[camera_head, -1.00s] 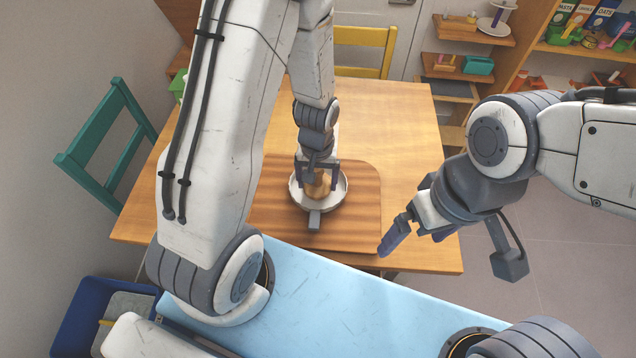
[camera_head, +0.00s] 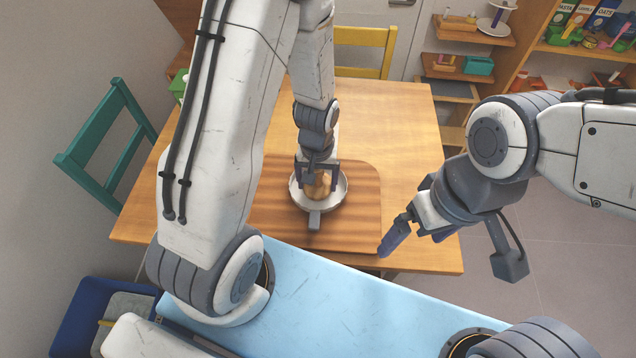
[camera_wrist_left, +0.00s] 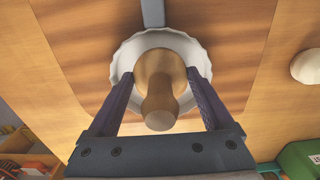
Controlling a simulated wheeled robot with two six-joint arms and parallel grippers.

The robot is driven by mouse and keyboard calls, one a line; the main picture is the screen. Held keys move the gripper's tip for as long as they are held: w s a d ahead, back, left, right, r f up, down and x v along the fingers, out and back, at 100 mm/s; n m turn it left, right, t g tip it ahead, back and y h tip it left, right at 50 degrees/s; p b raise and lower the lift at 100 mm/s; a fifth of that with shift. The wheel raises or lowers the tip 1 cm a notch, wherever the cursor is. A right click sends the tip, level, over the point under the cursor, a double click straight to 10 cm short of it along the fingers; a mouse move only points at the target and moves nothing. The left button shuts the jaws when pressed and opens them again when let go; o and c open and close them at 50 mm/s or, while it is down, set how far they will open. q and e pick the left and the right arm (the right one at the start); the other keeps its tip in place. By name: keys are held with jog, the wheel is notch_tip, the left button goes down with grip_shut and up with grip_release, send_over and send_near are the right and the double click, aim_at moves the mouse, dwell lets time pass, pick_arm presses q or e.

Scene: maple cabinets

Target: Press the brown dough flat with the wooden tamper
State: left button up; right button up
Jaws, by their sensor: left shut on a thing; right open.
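The wooden tamper (camera_wrist_left: 160,98) stands in a white scalloped dish (camera_wrist_left: 200,62), its rounded handle end facing the left wrist camera. My left gripper (camera_wrist_left: 160,78) is shut on it, one dark finger on each side. In the head view, my left gripper (camera_head: 319,178) is over the dish (camera_head: 341,190), with the tan tamper (camera_head: 319,187) between its fingers. I cannot make out the brown dough apart from the tamper; the tamper and fingers cover the dish's middle. My right gripper (camera_head: 412,238) is open and empty, near the table's front right corner.
The dish is on a striped wooden board (camera_head: 360,215) on the table (camera_head: 405,150); a grey handle sticks out from the dish. A white round thing (camera_wrist_left: 307,67) and a green box (camera_wrist_left: 300,160) show right in the wrist view. Teal (camera_head: 100,140) and yellow (camera_head: 365,45) chairs flank the table.

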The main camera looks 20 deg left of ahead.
pick_arm(q)
jog(key=shift+r+p, duration=0.65)
jog(key=shift+p, duration=0.05)
jog(key=shift+w+a+p, duration=0.15)
jog(key=shift+w+a, duration=0.05)
jog(key=shift+w, duration=0.5)
jog(key=shift+w+a+p, duration=0.1)
jog(key=shift+w+a, duration=0.1)
jog(key=shift+w, duration=0.5)
jog(key=shift+w+a+p, duration=0.15)
jog(key=shift+w+a, duration=0.05)
jog(key=shift+w, duration=0.5)
jog(key=shift+f+b, duration=0.6)
jog(key=shift+f, duration=0.3)
dwell(0.4)
jog(key=shift+r, duration=0.1)
jog(key=shift+r+p, duration=0.55)
jog(key=shift+p, duration=0.05)
